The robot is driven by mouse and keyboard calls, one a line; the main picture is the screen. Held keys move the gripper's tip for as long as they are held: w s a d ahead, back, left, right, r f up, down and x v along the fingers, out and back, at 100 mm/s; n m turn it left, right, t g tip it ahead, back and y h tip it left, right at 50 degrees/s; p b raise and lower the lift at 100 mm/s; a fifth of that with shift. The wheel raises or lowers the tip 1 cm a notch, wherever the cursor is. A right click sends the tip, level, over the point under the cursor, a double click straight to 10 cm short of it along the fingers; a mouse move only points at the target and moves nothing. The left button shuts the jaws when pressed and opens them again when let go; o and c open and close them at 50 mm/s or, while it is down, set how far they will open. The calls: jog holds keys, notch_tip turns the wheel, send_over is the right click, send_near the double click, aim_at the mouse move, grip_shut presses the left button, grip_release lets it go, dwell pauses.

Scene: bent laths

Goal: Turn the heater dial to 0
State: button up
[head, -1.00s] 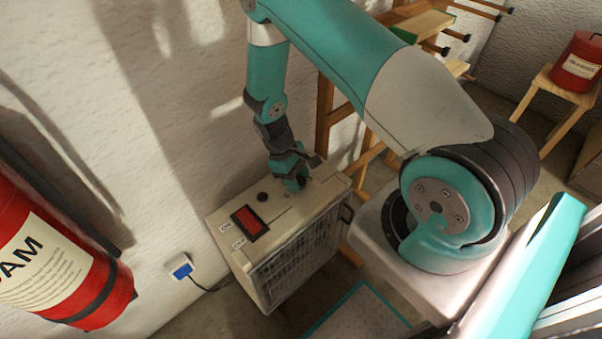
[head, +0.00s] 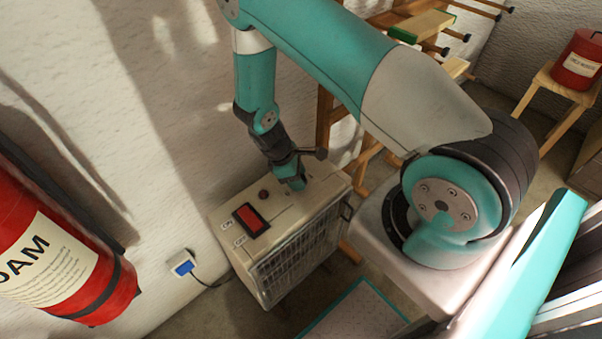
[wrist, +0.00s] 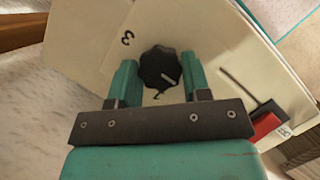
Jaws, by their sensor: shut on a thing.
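The heater (head: 318,211) is a cream box with a front grille, standing on the floor by the wall. My gripper (head: 296,184) points down onto its top panel, near the far end. In the wrist view the black, scalloped dial (wrist: 160,67) sits between the fingertips of my gripper (wrist: 157,72), which is shut on it. The dial's pale pointer line slants toward the lower right of that view. A printed "3" is at the dial's upper left, and another mark, perhaps a "2", is just below it. In the head view the gripper hides the dial.
A red rocker switch (head: 251,219) and a small dark red lamp (head: 263,195) are on the heater top. A wall socket with a blue face (head: 183,267) and cable is at left. A red fire extinguisher (head: 60,255) hangs left. A wooden rack (head: 327,122) stands behind the heater.

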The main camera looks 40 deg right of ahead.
jog(key=o, duration=0.9)
jog(key=v, duration=1.7)
jog(key=shift+r, duration=0.15)
jog(key=shift+a, duration=0.15)
jog(key=s+a+r+m+t+y+p, duration=0.1)
jog(key=s+a+r+y+p, duration=0.2)
jog(key=r, duration=0.6)
jog(key=s+a+r+m+t+p, duration=0.1)
jog(key=s+a+r, duration=0.3)
jog(key=r, duration=0.5)
jog(key=s+a+r+y+p, duration=0.1)
jog(key=s+a+r+y, duration=0.1)
jog(key=s+r, duration=0.4)
jog(key=s+a+r+t+y+p, duration=0.1)
jog(key=s+a+r+y+p, duration=0.1)
jog(key=s+a+r, duration=0.3)
jog(key=s+r, duration=0.1)
jog(key=s, duration=0.2)
jog(key=shift+m, duration=0.3)
